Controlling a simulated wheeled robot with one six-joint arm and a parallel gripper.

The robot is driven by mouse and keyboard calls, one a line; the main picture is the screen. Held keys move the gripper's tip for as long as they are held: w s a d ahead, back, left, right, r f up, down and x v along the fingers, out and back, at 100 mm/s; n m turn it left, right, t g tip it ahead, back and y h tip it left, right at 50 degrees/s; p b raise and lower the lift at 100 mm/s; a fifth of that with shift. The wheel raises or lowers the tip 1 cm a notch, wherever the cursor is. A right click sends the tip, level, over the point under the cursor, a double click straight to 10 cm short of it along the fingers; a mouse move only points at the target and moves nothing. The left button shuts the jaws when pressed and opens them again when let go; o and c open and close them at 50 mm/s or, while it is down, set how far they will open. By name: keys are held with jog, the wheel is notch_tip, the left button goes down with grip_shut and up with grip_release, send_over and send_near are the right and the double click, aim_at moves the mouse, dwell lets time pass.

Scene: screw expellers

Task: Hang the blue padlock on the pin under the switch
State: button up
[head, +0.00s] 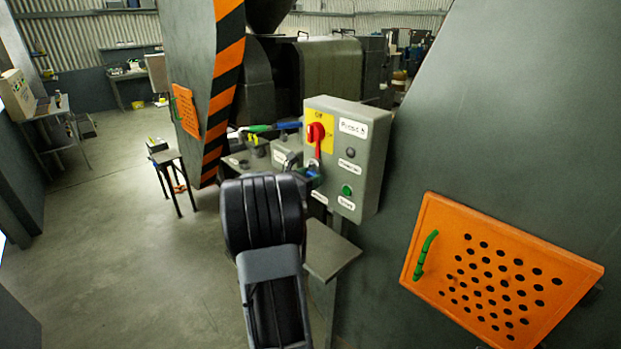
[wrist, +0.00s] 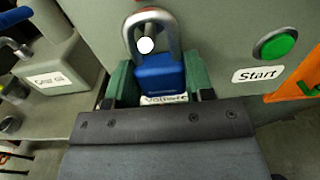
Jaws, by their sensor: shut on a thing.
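The blue padlock (wrist: 162,78) is upright between the green fingers of my gripper (wrist: 158,88), its grey shackle upward. It also shows small in the head view (head: 311,173), in front of the grey switch box (head: 371,160). My gripper (head: 308,178) is shut on the padlock's body. The switch (head: 316,132) is a red rotary handle on a yellow plate, its red lever pointing down, just above the shackle. In the wrist view a round white end (wrist: 145,45), perhaps the pin, shows inside the shackle loop. I cannot tell whether the shackle is around it or only in front.
A green Start button (wrist: 274,43) is right of the padlock. A small bench with tools (head: 243,160) stands left of the box. A grey stand (head: 328,248) is below it. An orange perforated panel (head: 500,272) is at right; open floor lies left.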

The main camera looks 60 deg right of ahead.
jog(key=shift+f, duration=0.15)
jog(key=o, duration=1.5)
jog(key=shift+v, duration=5)
